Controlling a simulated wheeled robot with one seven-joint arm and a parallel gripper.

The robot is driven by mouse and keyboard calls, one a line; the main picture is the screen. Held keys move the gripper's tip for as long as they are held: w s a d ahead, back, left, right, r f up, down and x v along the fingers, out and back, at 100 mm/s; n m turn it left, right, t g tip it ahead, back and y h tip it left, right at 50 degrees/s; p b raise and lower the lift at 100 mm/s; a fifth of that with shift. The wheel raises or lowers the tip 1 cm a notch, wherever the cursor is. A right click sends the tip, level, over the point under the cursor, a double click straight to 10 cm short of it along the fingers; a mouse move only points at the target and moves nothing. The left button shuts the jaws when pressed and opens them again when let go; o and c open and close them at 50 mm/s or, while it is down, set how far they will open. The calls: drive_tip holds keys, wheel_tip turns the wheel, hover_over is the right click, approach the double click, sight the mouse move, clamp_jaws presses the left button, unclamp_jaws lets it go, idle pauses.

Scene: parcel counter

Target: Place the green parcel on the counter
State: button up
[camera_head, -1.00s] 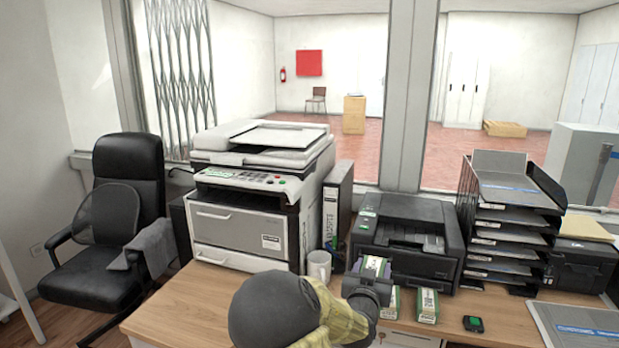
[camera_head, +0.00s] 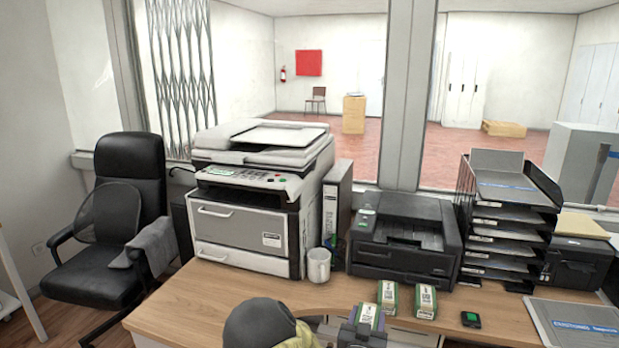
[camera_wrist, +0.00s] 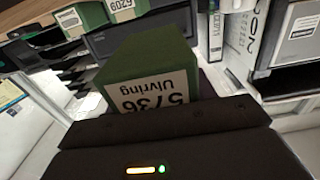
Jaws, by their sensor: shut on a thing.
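My gripper (camera_head: 364,333) is shut on a green parcel (camera_head: 368,315) at the bottom middle of the head view. In the wrist view the held parcel (camera_wrist: 150,62) is a green box with a white label reading "5736 Ulvring", upside down. The wooden counter (camera_head: 210,298) runs across the head view. The held parcel is at the counter's near edge; I cannot tell whether any of it is over the top. Two similar green parcels with white labels stand on the counter just beyond, one on the left (camera_head: 388,296) and one on the right (camera_head: 426,301).
A white mug (camera_head: 318,265), a printer (camera_head: 405,240) and a large copier (camera_head: 255,210) stand behind. A small black-and-green device (camera_head: 471,320) lies right of the parcels. A paper tray stack (camera_head: 505,215) stands at the right. Bare counter lies left of the mug.

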drive_tip(key=s+f+p, duration=0.2)
drive_tip(key=s+f, duration=0.4)
drive_tip(key=f, duration=0.1)
drive_tip(key=s+r+n+y+p, duration=0.1)
drive_tip(key=s+n+y+p, duration=0.2)
drive_tip(key=p, duration=1.1)
drive_tip(key=s+y, duration=0.2)
drive_tip(key=s, duration=0.1)
drive_tip(key=shift+s+d+r+n+t+y+p, duration=0.15)
drive_tip(key=shift+d+r+n+t+y+p, duration=0.15)
drive_tip(key=shift+n+p, duration=0.1)
drive_tip(key=shift+a+f, duration=0.1)
drive_tip(key=shift+f, duration=0.05)
